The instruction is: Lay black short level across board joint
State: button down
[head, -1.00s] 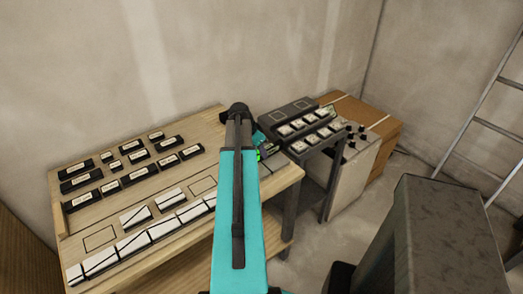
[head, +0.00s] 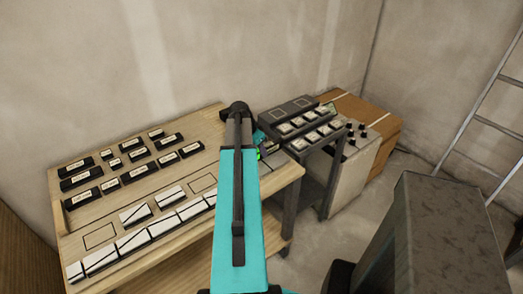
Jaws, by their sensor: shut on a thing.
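My gripper (head: 264,146) is just past the far end of my teal arm, at the right end of the workbench, and my own arm largely covers it. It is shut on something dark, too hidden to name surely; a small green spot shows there. Several black pieces with pale labels (head: 110,186) lie in rows on the left part of the wooden bench. I cannot tell which of them, if any, is the short level. A row of white tiles with dark lines (head: 132,242) runs along the bench front. The board joint cannot be made out clearly.
The wooden workbench (head: 75,222) has empty outlined squares. A dark stand (head: 334,152) right of it holds several pale labelled pieces (head: 300,126). A pale cabinet with dark knobs (head: 350,172) and a brown box (head: 382,128) stand farther right. A ladder (head: 490,125) leans at the right wall.

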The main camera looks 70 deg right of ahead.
jog(key=shift+f, duration=0.1)
jog(key=c, duration=1.6)
grip_release()
jog(key=shift+o, duration=0.2)
jog(key=b+v, duration=0.2)
jog(key=v, duration=1.2)
jog(key=shift+b, duration=0.35)
jog(key=shift+s, duration=0.15)
jog(key=shift+f, duration=0.1)
